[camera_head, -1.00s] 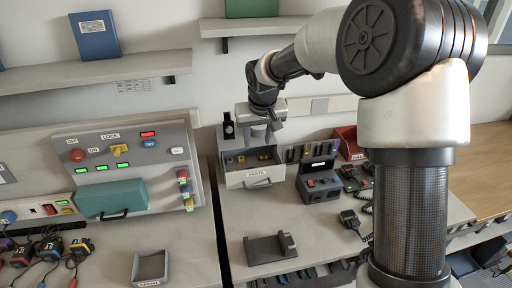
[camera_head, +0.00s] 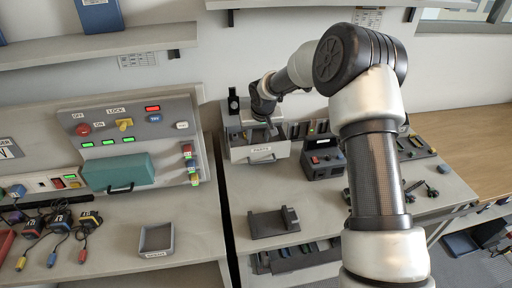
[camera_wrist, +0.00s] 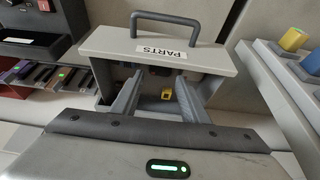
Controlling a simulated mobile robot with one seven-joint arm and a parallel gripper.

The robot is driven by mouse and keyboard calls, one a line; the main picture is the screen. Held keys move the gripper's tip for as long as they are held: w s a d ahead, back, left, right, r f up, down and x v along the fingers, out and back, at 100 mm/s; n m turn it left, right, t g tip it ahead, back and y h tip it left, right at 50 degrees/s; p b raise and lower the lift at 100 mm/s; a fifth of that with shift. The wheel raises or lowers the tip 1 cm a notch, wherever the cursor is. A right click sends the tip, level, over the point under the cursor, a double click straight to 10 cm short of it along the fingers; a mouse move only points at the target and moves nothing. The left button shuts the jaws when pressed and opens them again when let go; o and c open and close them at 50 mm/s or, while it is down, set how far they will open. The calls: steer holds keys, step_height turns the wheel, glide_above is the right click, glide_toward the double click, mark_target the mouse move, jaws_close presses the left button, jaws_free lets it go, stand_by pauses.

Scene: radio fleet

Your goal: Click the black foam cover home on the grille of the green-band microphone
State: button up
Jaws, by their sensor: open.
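My gripper (camera_wrist: 158,82) is open, its two grey fingers reaching into the open drawer (camera_wrist: 160,52) labelled PARTS. A small yellow part (camera_wrist: 167,95) lies in the drawer between and beyond the fingers. Dark shapes near it are too small to tell, and I cannot pick out the black foam cover. In the head view my gripper (camera_head: 268,130) is just above the drawer (camera_head: 262,153), its tips partly hidden. Small dark hand-held items (camera_head: 431,191) lie on the right bench; I cannot make out a green-band microphone among them.
A dark grey cradle (camera_head: 273,222) stands on the bench in front of the drawer, with clear bench around it. A dark box with coloured buttons (camera_head: 323,160) stands to the right. A control panel (camera_head: 130,140) and a small open tray (camera_head: 157,240) are at left.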

mark_target(257, 143)
steer(key=x, duration=0.5)
steer(key=shift+s, duration=0.2)
steer(key=c, duration=0.7)
steer(key=shift+r, duration=0.1)
